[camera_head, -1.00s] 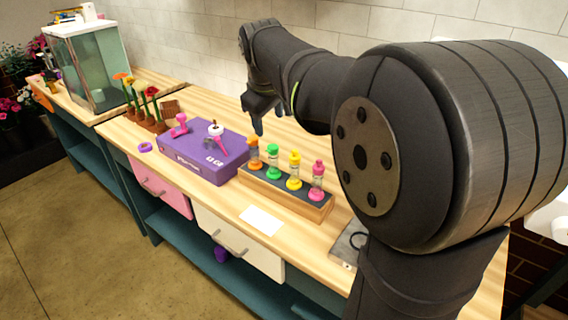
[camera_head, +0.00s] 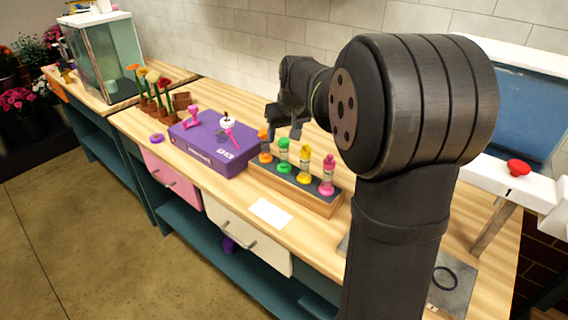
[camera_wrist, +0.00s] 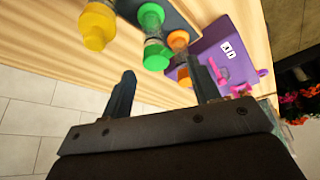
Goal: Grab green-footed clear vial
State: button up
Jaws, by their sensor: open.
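The green-footed clear vial (camera_head: 283,156) stands in the rack (camera_head: 312,198), second from the left, between the orange-footed vial (camera_head: 265,146) and the yellow-footed vial (camera_head: 304,166). The pink-footed vial (camera_head: 327,176) is at the right end. In the wrist view the green-footed vial (camera_wrist: 155,45) is ahead of my gripper (camera_wrist: 166,80), near the middle between its two fingers and apart from them. My gripper (camera_head: 284,130) is open and empty, close above and behind the left part of the rack in the head view.
A purple box (camera_head: 212,146) with small pink items on top stands just left of the rack. A white card (camera_head: 271,213) lies in front. Potted flowers (camera_head: 150,103) stand farther left. A machine with a red button (camera_head: 519,167) is at the right.

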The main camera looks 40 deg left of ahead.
aim_at(285, 140)
jog(key=shift+d+x, duration=0.1)
jog(key=shift+x, duration=1.3)
jog(key=shift+d+x, duration=0.15)
jog(key=shift+x, duration=1.2)
jog(key=shift+w, duration=0.15)
grip_shut()
